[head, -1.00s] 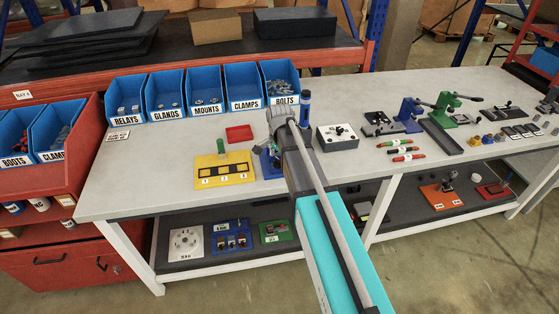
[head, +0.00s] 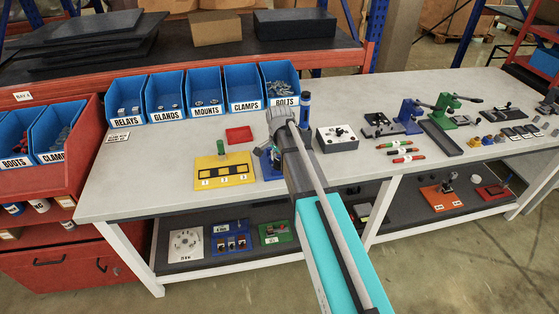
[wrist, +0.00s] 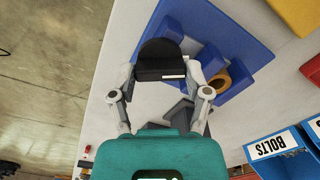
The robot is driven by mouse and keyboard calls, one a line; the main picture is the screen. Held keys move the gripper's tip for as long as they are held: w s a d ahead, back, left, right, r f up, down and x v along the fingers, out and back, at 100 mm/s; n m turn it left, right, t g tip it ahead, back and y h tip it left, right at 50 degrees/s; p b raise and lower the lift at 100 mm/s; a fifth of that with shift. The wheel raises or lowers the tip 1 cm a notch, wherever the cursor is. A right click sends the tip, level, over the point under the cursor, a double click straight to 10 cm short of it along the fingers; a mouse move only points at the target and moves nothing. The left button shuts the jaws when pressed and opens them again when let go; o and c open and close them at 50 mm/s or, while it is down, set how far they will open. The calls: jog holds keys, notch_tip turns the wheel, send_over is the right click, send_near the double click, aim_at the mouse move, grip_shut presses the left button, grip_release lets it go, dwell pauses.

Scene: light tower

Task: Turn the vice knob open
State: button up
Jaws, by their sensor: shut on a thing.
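The blue vice (wrist: 222,45) stands on the bench. In the head view only part of the blue vice (head: 269,167) shows beside my arm. Its dark, round-topped knob (wrist: 160,54) sits between my fingers in the wrist view. My gripper (wrist: 160,78) is shut on this knob, with a finger at each side. A brass-coloured ring (wrist: 217,83) and a grey part show just right of the knob. In the head view my own wrist hides the fingers and the knob.
A yellow numbered board (head: 224,171) lies left of the vice, with a red tray (head: 239,134) behind it. A grey box (head: 338,137) and a dark blue upright cylinder (head: 305,110) are to the right. Blue bins (head: 285,84) line the back.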

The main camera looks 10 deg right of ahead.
jog(key=n, duration=0.7)
jog(key=shift+n, duration=0.3)
jog(key=n, duration=0.3)
jog(key=shift+n, duration=0.3)
jog(key=n, duration=0.3)
jog(key=shift+s+n, duration=0.1)
jog(key=shift+n, duration=0.2)
jog(key=n, duration=1.1)
jog(key=shift+n, duration=1.9)
